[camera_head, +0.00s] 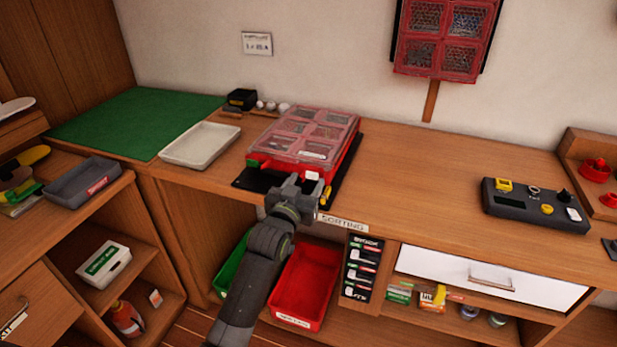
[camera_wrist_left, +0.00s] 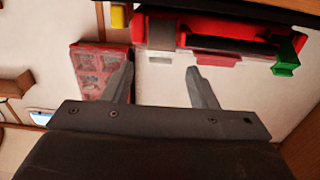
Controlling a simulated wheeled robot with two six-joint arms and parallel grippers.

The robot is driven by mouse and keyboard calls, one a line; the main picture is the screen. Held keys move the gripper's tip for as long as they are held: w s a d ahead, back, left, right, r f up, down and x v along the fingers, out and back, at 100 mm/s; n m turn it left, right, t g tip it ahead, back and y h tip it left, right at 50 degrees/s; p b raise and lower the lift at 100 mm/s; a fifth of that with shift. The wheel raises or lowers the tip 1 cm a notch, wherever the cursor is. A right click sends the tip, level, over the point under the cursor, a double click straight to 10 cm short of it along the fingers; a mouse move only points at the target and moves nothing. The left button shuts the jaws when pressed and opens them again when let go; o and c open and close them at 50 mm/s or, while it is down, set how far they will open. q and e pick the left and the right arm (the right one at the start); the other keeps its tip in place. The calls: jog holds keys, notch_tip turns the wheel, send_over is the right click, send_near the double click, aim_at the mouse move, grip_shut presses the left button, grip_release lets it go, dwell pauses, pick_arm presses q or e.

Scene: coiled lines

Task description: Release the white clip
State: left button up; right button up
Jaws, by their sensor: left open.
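The white clip (camera_head: 313,176) is at the front of a red case (camera_head: 345,165) with a clear compartmented lid (camera_head: 305,133). It also shows in the left wrist view (camera_wrist_left: 160,36), just beyond my fingertips and roughly between them. A yellow clip (camera_head: 327,192) is to its right, and a green clip (camera_head: 253,163) is at the case's left front; in the left wrist view the green clip (camera_wrist_left: 287,57) is at right. My left gripper (camera_head: 298,182) is open and empty in front of the case. Whether it touches the white clip is hard to tell. My right gripper is not in view.
The case stands on a black mat (camera_head: 255,182) at the bench's front edge. A pale tray (camera_head: 200,144) and green mat (camera_head: 135,122) are to the left. A red bin (camera_head: 303,285) is below.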

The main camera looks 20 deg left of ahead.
aim_at(314, 176)
pick_arm(q)
jog(key=shift+w, duration=1.25)
jog(key=c, duration=1)
jog(key=shift+s+f+b, duration=0.1)
jog(key=shift+f+b, duration=0.3)
jog(key=shift+b, duration=0.25)
jog(key=shift+s+t+b, duration=0.1)
jog(key=shift+t+b, duration=0.45)
jog(key=shift+t, duration=0.05)
jog(key=o, duration=1)
